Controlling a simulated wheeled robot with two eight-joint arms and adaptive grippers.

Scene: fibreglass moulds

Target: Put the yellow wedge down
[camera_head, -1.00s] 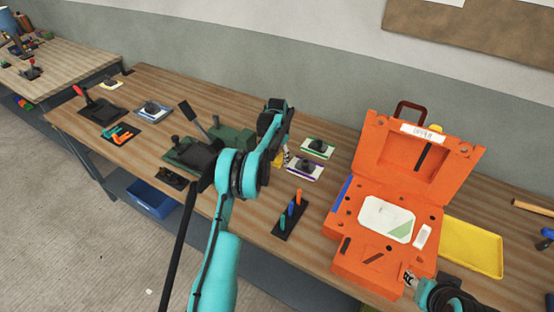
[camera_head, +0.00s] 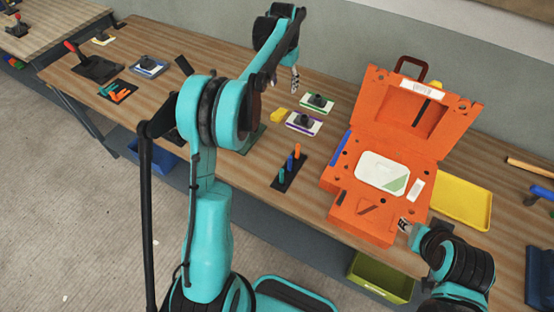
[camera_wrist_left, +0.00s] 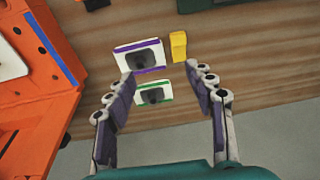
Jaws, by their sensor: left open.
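The small yellow wedge (camera_head: 279,115) lies on the wooden table, just left of the purple-edged white block. It also shows in the left wrist view (camera_wrist_left: 178,46), beyond the fingertips and clear of them. My left gripper (camera_head: 294,80) is raised above the back of the table, behind the wedge.
The purple-edged block (camera_head: 304,123) and green-edged block (camera_head: 317,103) sit beside the wedge. A black stand with coloured pegs (camera_head: 289,168) is in front. The open orange case (camera_head: 345,205) and yellow tray (camera_head: 463,200) are to the right. Bare table lies between.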

